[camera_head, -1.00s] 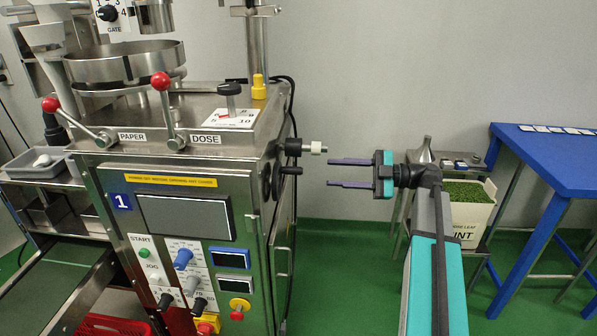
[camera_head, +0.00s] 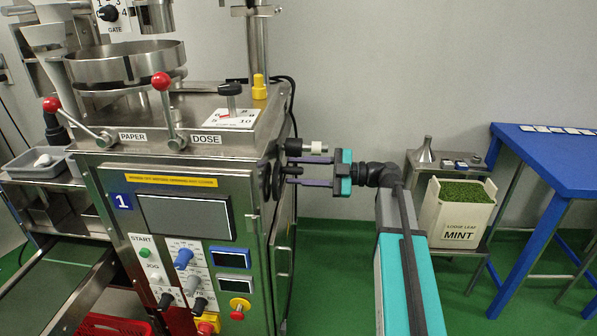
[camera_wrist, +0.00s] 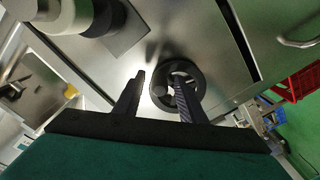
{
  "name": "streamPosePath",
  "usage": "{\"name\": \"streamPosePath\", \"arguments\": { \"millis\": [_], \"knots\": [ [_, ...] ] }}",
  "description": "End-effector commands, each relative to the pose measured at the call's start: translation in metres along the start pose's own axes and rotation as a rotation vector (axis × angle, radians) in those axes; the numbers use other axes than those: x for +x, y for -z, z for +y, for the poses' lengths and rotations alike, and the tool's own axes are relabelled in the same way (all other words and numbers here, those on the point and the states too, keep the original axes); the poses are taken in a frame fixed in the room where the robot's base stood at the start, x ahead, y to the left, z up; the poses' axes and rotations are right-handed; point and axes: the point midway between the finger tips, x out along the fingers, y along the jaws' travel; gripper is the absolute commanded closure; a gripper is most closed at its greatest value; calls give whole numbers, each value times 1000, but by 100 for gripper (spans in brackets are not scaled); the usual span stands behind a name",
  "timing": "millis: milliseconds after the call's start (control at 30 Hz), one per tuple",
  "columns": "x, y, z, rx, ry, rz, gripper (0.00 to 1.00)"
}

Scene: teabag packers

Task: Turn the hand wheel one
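The hand wheel (camera_head: 276,183) is a dark ring on the right side wall of machine 1 (camera_head: 165,240), seen nearly edge-on. A short dark handle (camera_head: 294,171) sticks out from it to the right. My gripper (camera_head: 289,171) is open, its two fingers pointing left at the wheel, one above and one below the handle. In the wrist view the hand wheel (camera_wrist: 167,103) lies beyond my fingertips (camera_wrist: 160,78), and the round end of the handle (camera_wrist: 160,90) shows between the fingers. The right finger covers part of the rim. I cannot tell whether either finger touches the handle.
A pale knob on a dark shaft (camera_head: 315,148) juts out just above my upper finger. It also shows large in the wrist view (camera_wrist: 72,14). A box of loose mint leaf (camera_head: 455,215) and a blue table (camera_head: 550,150) stand to the right. Green floor is clear between.

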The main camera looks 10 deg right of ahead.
Motion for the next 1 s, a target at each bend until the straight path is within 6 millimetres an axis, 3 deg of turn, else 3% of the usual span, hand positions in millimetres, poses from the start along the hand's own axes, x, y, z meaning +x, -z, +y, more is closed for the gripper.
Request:
{"name": "streamPosePath", "arguments": {
  "millis": [233, 467, 1000],
  "knots": [
    [0, 0, 0, 0, 0, 0, 63],
    [0, 0, 0, 0, -1, 0, 100],
    [-1, -4, -3, 93, 0, 0, 100]
  ]
}}
